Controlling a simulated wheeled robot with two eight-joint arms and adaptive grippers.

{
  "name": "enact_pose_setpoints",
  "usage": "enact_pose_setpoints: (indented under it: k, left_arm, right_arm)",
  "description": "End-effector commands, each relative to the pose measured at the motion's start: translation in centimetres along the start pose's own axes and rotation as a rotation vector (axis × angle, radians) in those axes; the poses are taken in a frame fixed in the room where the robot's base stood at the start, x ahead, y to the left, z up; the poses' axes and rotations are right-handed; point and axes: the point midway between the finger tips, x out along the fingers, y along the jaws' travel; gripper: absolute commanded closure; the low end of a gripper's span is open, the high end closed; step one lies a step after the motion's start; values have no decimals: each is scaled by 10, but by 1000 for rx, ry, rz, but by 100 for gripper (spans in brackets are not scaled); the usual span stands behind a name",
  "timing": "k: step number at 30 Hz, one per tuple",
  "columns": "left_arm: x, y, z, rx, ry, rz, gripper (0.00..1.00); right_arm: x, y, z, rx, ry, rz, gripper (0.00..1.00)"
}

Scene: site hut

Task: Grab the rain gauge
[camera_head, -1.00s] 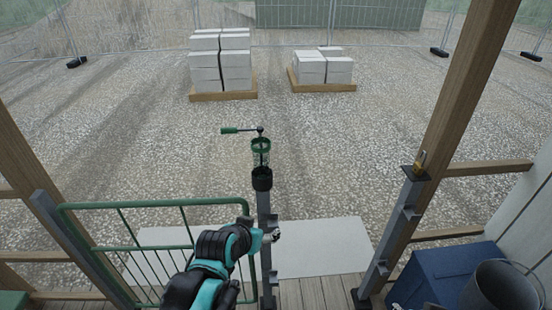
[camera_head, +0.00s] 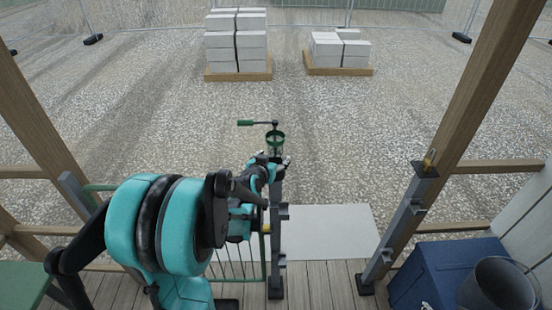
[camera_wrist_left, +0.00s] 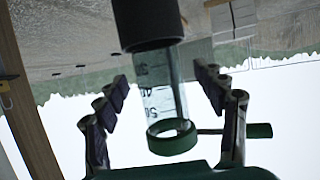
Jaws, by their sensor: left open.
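The rain gauge (camera_head: 276,140) is a clear, marked tube with a green rim, upright at the top of a grey post (camera_head: 276,245). A small green handle (camera_head: 246,123) on a dark arm sticks out to its left. My left gripper (camera_head: 272,163) is at the gauge, hiding its lower part in the head view. In the left wrist view, seen upside down, the gauge (camera_wrist_left: 160,88) stands in a black holder (camera_wrist_left: 147,22). The open fingers of my left gripper (camera_wrist_left: 166,92) lie on either side of the tube, with gaps visible. My right gripper is out of view.
A green railed gate (camera_head: 240,262) is partly behind my left arm. A second post (camera_head: 405,215) with a brass-coloured padlock stands to the right. A blue box (camera_head: 445,270) and a dark bucket (camera_head: 497,287) are at lower right. Gravel beyond is open up to the block pallets (camera_head: 238,76).

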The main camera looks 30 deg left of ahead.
Motion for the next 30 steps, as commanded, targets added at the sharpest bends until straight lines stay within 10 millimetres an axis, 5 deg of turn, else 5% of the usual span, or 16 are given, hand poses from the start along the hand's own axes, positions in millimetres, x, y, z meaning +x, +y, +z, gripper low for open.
enact_pose_setpoints:
  k: [5,13,20,30]
  left_arm:
    - [23,1,0,1,0,1,30]
    - [26,1,0,0,0,1,30]
    - [25,1,0,0,-1,1,86]
    - [25,1,-1,0,-1,1,87]
  right_arm:
    - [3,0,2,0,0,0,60]
    - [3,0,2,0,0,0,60]
    - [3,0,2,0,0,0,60]
    - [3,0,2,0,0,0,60]
